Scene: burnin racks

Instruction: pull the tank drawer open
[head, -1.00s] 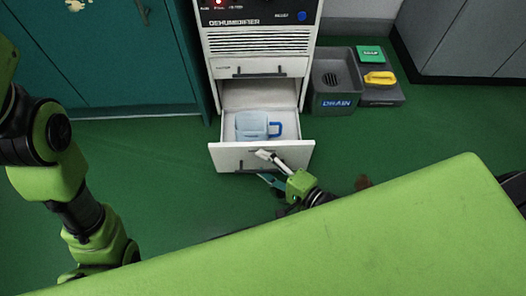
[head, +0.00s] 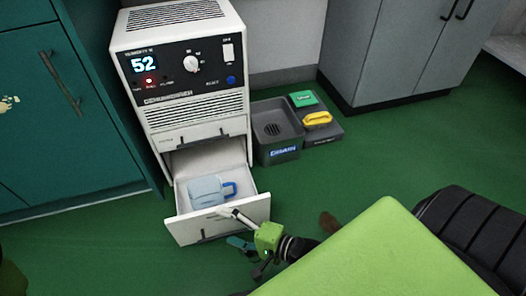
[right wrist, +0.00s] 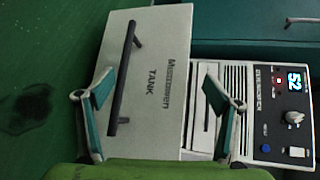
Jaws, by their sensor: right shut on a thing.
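The tank drawer (head: 255,207) of the white dehumidifier (head: 196,121) stands pulled out at the bottom of the cabinet. Its front, with a dark bar handle (right wrist: 123,78) and lettering reading TANK, fills the middle of the right wrist view. A clear container with a blue handle (head: 207,190) sits inside the drawer. My right gripper (head: 238,229) is at the right part of the drawer front, shut on it, with the front between its widely spaced fingers (right wrist: 158,93). The exact contact is hard to see. My left gripper is out of view.
A grey drain bin (head: 277,146) stands right of the dehumidifier, beside a dark tray with a green item (head: 303,98) and a yellow item (head: 317,119). Teal cabinets (head: 60,120) are at left, grey cabinets (head: 400,50) behind at right.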

